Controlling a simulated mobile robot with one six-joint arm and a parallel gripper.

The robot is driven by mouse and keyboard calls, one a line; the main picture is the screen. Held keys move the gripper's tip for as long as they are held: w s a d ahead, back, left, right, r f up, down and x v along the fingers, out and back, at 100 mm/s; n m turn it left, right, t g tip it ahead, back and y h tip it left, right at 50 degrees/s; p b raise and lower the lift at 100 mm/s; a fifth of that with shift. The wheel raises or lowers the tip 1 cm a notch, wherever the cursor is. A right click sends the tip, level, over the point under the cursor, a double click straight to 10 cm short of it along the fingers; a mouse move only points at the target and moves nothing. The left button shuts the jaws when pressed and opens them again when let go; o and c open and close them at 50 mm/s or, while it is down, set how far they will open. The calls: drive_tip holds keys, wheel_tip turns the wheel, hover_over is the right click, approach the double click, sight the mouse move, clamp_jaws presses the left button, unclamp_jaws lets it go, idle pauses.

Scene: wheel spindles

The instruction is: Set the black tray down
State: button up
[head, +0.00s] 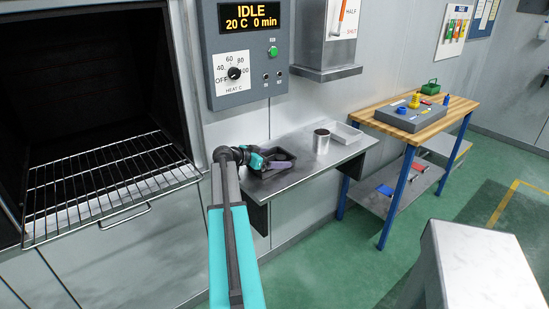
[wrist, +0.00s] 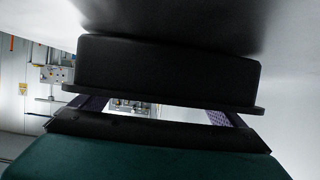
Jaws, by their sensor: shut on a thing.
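The black tray (head: 283,156) is at the left end of the grey metal shelf (head: 322,166), level or nearly so. In the wrist view the tray (wrist: 165,72) fills the upper middle, with its rim towards my gripper. Its far side meets or is very near a grey surface with a dark shadow; I cannot tell if it touches. My gripper (head: 264,160) is at the tray's left side, shut on its rim. The finger pads show as dark patterned strips at both sides in the wrist view (wrist: 155,112). The tray's inside is partly hidden by my gripper.
A metal cup (head: 321,141) and a white tray (head: 345,133) stand on the shelf to the right. An open oven with a wire rack (head: 110,180) is at left. A control panel (head: 241,50) and a dispenser (head: 328,40) hang above. A wooden workbench (head: 420,120) stands further right.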

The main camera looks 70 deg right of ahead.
idle(0.3)
drive_tip(key=o, duration=0.8)
drive_tip(key=shift+c, duration=0.2)
drive_tip(key=b+v, duration=0.3)
drive_tip(key=v, duration=0.9)
drive_tip(key=shift+s+f, duration=0.1)
drive_tip(key=shift+s, duration=0.1)
